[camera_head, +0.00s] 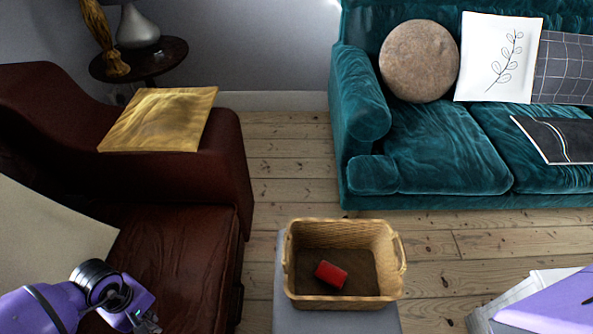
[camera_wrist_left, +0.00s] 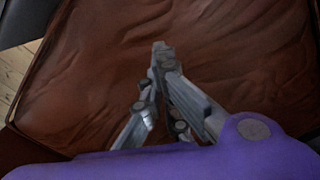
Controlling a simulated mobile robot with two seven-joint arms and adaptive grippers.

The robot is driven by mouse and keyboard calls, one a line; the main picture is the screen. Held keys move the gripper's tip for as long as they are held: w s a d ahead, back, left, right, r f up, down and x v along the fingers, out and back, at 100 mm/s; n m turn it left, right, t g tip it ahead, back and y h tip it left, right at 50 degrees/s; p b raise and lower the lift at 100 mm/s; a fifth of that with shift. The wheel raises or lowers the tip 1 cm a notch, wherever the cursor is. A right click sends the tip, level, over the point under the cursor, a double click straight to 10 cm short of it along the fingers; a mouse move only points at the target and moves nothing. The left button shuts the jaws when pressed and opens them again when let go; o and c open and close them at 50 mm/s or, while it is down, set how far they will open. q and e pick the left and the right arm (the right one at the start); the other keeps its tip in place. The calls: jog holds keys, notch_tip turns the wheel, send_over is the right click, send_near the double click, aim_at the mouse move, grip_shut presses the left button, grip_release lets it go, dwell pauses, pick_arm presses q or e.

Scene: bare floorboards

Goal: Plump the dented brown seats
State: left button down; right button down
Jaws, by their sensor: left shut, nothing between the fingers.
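The brown leather seat (camera_head: 175,265) is at lower left in the head view, part of a dark brown sofa (camera_head: 225,150). Its surface is creased. In the left wrist view the brown seat (camera_wrist_left: 90,85) fills most of the picture, with folds and shaded hollows. My left gripper (camera_head: 148,322) is over the seat near the bottom edge of the head view. It also shows in the left wrist view (camera_wrist_left: 152,85), its fingers shut and empty over the leather. I cannot tell whether the fingertips touch it. My right gripper is not in view.
A gold cushion (camera_head: 160,118) lies on the sofa's arm; a cream cushion (camera_head: 45,235) is at left. A wicker basket (camera_head: 393,243) holding a red item (camera_head: 331,274) stands on a grey surface (camera_head: 290,318). A teal sofa (camera_head: 430,150) stands behind. Floorboards (camera_head: 285,160) between are clear.

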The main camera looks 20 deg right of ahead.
pick_arm(q)
jog(key=b, duration=0.3)
send_over(115, 333)
jog(key=shift+d+f, duration=0.1)
jog(key=shift+f+b, duration=1.15)
jog(key=shift+f, duration=0.6)
jog(key=shift+r+p, duration=1.15)
jog(key=shift+r, duration=0.7)
notch_tip(115, 333, up, 6)
jog(key=p, duration=0.4)
